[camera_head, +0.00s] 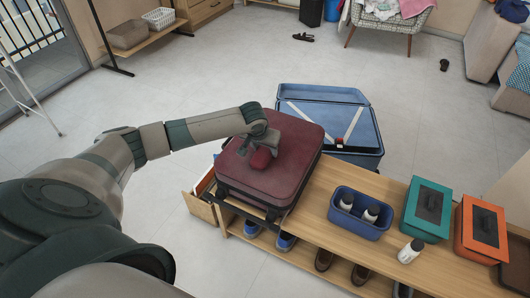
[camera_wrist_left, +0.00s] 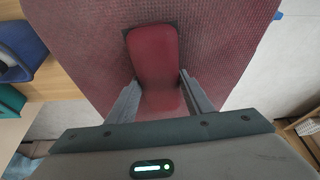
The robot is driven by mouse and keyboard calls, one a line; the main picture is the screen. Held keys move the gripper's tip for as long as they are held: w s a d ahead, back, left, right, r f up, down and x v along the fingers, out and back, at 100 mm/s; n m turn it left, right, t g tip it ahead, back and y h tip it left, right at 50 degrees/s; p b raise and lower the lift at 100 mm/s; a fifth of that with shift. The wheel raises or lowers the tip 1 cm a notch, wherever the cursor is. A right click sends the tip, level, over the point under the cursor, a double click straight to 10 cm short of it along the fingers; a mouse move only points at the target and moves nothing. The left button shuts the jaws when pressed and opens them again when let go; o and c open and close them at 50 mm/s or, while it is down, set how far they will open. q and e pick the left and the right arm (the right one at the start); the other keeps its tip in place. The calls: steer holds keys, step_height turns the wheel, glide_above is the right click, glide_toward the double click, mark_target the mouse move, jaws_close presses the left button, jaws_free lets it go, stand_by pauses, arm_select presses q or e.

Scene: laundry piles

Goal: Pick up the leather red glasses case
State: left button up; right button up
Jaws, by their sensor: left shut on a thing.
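The red leather glasses case (camera_head: 261,159) is at my left gripper, over the top of a dark red suitcase (camera_head: 290,180). In the left wrist view the case (camera_wrist_left: 153,55) lies lengthwise between the two fingers of my left gripper (camera_wrist_left: 159,88). The fingers are shut on its near part, and its far end sticks out beyond them. In the head view my left gripper (camera_head: 262,145) points down over the suitcase. I cannot tell whether the case touches the suitcase top. My right gripper is not in view.
The suitcase lies on a wooden shoe bench (camera_head: 310,215). A blue bin (camera_head: 346,224) with white bottles, a teal box (camera_head: 427,207), an orange box (camera_head: 481,228) and a white bottle (camera_head: 410,251) stand to the right. An open blue suitcase (camera_head: 362,158) is behind on the floor.

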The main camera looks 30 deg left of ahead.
mark_target(265, 148)
arm_select(q)
steer(key=shift+r, duration=0.15)
steer(key=shift+r, duration=0.55)
step_height(265, 148, up, 2)
steer(key=shift+r, duration=0.2)
steer(key=d+r, duration=0.7)
steer(key=d, duration=0.4)
steer(key=shift+d+r, duration=0.15)
steer(key=shift+d, duration=0.15)
steer(key=shift+w, duration=0.1)
